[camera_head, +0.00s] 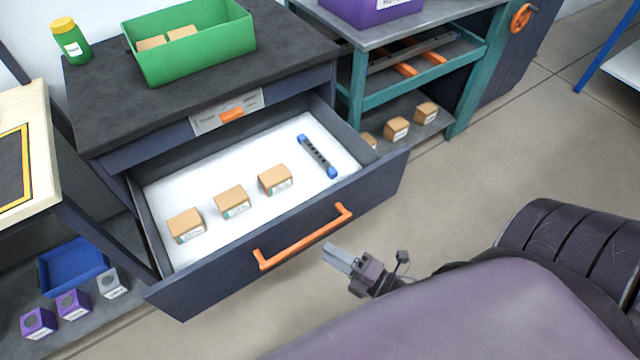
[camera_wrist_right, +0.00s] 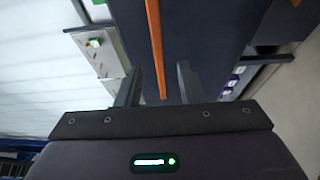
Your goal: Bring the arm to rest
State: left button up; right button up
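My right gripper (camera_head: 340,257) is in front of the open drawer (camera_head: 215,277), just below the right end of the drawer's orange handle (camera_head: 305,237) in the head view. In the right wrist view its two fingers (camera_wrist_right: 158,85) are apart, so it is open. The orange handle (camera_wrist_right: 155,45) shows beyond and between the fingers there. A gap shows between gripper and handle in the head view, and nothing is held. My left gripper is in neither view.
The drawer holds three small boxes (camera_head: 232,202) and a dark blue-ended bar (camera_head: 317,157). A green bin (camera_head: 195,52) and a green-yellow bottle (camera_head: 70,41) stand on the worktop above. A teal shelf unit (camera_head: 465,85) stands behind right. Open floor (camera_head: 450,195) lies right of the drawer.

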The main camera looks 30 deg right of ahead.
jog(key=shift+s+d, duration=0.15)
jog(key=shift+s, duration=0.15)
